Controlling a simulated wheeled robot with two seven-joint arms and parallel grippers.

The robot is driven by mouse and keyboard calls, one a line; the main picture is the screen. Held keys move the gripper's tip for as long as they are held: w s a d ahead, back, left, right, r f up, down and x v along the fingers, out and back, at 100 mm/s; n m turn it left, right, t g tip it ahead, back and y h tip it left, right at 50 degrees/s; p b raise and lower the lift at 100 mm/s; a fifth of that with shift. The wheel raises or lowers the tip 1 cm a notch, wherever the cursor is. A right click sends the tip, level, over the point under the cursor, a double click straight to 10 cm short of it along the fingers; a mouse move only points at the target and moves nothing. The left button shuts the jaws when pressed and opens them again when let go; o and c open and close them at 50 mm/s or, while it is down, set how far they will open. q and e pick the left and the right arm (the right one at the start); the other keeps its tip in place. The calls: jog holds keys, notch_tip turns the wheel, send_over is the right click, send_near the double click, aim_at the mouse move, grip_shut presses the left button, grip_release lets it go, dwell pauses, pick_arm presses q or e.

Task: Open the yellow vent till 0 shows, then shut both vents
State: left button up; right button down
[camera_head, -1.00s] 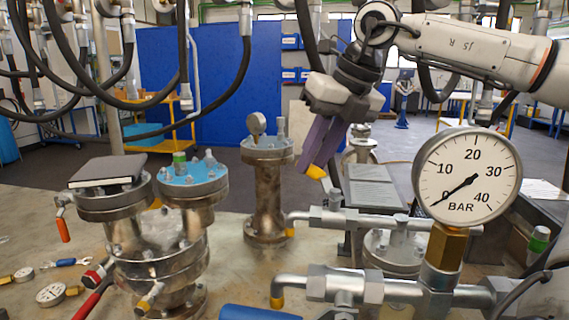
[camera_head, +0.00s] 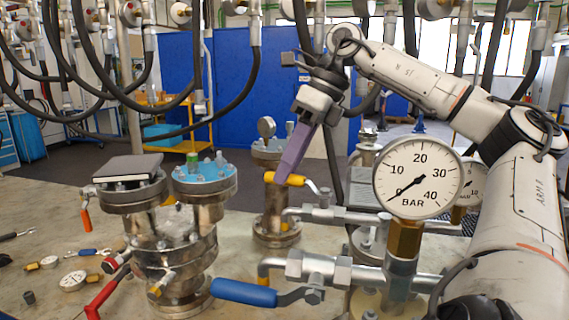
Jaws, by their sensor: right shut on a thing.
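The yellow vent handle (camera_head: 288,180) points left from its valve on the upper pipe (camera_head: 345,216). My right gripper (camera_head: 279,176) comes down from above, its purple fingers shut on this handle near its outer end. The blue handle (camera_head: 245,292) points left from the lower pipe (camera_head: 360,274) in front; no gripper touches it. The large pressure gauge (camera_head: 419,178) stands on a brass fitting, and its needle points at about 0 BAR. A smaller gauge (camera_head: 470,185) behind it is partly hidden, its needle not readable. My left gripper is out of view.
A flanged vessel with a blue lid (camera_head: 205,180) and a dark flat box (camera_head: 128,168) stands at the left. A slimmer vessel (camera_head: 277,205) rises behind the yellow handle. Loose gauges and tools lie on the table (camera_head: 45,225) at left. Hoses hang overhead.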

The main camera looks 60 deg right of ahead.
jog(key=shift+a+r+n, duration=0.15)
jog(key=shift+a+n, duration=0.05)
jog(key=shift+n, duration=0.2)
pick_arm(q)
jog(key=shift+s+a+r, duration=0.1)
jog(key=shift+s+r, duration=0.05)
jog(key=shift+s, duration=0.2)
pick_arm(e)
jog(key=shift+a, duration=0.15)
jog(key=c, duration=1.6)
grip_release()
